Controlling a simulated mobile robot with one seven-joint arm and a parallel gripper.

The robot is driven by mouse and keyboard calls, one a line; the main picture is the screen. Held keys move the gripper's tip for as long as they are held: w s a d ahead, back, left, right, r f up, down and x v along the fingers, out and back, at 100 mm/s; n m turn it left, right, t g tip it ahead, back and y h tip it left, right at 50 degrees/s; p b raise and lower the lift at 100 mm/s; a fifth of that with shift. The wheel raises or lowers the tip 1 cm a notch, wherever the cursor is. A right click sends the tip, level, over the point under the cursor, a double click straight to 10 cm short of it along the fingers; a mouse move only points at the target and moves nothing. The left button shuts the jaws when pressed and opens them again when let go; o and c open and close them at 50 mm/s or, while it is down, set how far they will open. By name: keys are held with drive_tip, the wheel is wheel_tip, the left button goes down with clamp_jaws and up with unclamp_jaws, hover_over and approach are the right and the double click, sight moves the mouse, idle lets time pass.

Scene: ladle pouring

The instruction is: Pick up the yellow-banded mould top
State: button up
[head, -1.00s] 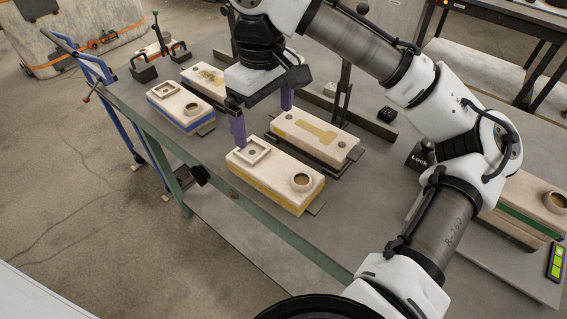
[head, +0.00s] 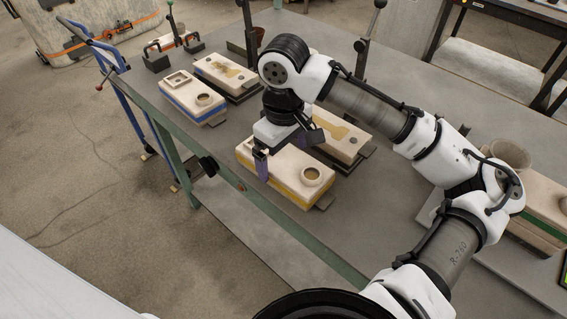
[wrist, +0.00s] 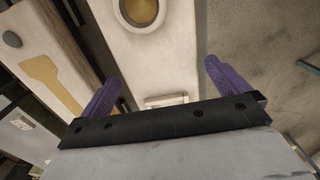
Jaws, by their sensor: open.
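The yellow-banded mould top (head: 290,170) is a pale block with a yellow band along its lower side. It lies on the table with a round cup near its right end. My gripper (wrist: 162,74) is open and empty over its left part. In the head view one purple finger shows at the block's near side; the arm hides the other. In the wrist view the mould top (wrist: 165,48) lies between the two spread fingers, its cup at the top edge. I cannot tell whether the fingers touch it.
A mould half (head: 350,143) with a yellow cavity lies close behind. A blue-banded mould top (head: 193,100) and another mould half (head: 226,72) lie farther left. A green-banded mould (head: 540,207) is at the right. The table's green front edge (head: 262,198) is near.

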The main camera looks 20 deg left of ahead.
sight(284, 158)
wheel_tip(284, 158, down, 2)
drive_tip(key=shift+f, duration=0.1)
drive_tip(key=c, duration=1.7)
drive_tip(key=shift+r, duration=0.3)
wheel_tip(284, 158, up, 20)
drive_tip(key=shift+f, duration=0.15)
drive_tip(key=shift+w+p, duration=0.1)
drive_tip(key=shift+p, duration=0.25)
